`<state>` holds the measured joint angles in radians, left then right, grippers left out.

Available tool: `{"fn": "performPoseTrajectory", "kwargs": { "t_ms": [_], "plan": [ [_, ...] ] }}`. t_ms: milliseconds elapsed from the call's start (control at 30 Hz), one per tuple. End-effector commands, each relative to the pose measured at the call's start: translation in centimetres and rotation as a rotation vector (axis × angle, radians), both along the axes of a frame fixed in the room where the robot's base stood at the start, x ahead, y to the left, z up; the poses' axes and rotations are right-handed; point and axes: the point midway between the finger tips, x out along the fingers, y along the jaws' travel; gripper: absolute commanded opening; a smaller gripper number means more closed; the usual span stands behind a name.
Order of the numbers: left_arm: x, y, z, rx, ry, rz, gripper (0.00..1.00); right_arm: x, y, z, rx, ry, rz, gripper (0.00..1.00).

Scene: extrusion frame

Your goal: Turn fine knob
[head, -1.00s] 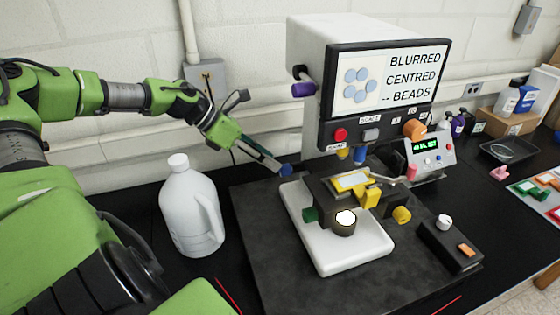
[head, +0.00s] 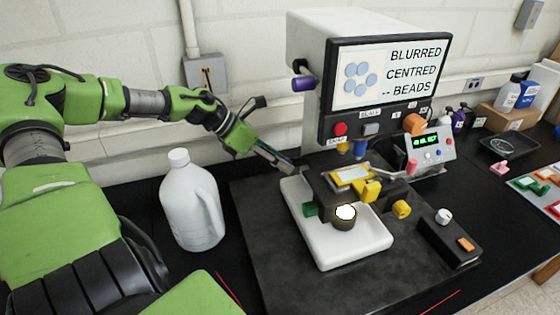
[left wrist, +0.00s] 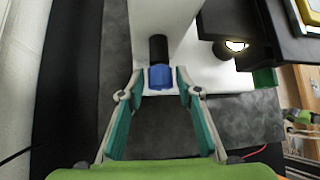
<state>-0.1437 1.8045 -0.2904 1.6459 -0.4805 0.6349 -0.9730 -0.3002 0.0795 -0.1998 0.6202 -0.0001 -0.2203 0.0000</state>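A blue knob (left wrist: 160,77) on a black shaft shows in the left wrist view, at the side of the microscope's white base (head: 355,250). My left gripper (left wrist: 157,94) is open, with its two teal-padded fingers spread to either side. The knob lies between and slightly beyond the fingertips, with a gap on both sides. In the head view my left gripper (head: 288,166) reaches in beside the white column behind the stage, and it largely hides the knob there.
The microscope's screen (head: 388,75) reads "BLURRED CENTRED -- BEADS". A white jug (head: 190,200) stands left of the base, below my left arm. A green-display box (head: 428,152) and a black control box (head: 450,240) stand to the right.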

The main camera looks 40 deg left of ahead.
Motion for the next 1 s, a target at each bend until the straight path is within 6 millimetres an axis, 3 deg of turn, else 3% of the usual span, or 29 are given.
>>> {"fn": "performPoseTrajectory", "kwargs": {
  "t_ms": [33,100,667,833,1000],
  "plan": [
    [0.0,0.0,0.0,0.000,0.000,0.000,0.14,0.0,0.0,0.0,0.000,0.000,0.000,0.40],
    [0.0,0.0,0.0,0.000,0.000,0.000,0.02,0.0,0.0,0.0,0.000,0.001,0.000,0.40],
    [-0.2,-0.3,0.0,0.127,-0.064,-0.004,0.02,0.0,-0.1,-0.3,-0.001,0.001,0.000,0.40],
    [-0.3,-0.4,-0.5,0.254,-0.128,-0.005,0.02,0.0,-0.1,-1.9,-0.001,0.001,0.001,0.40],
    [-0.4,-0.6,-1.1,0.398,-0.199,-0.006,0.02,0.0,-0.1,-5.4,-0.001,0.001,0.001,0.40]
  ]
}}
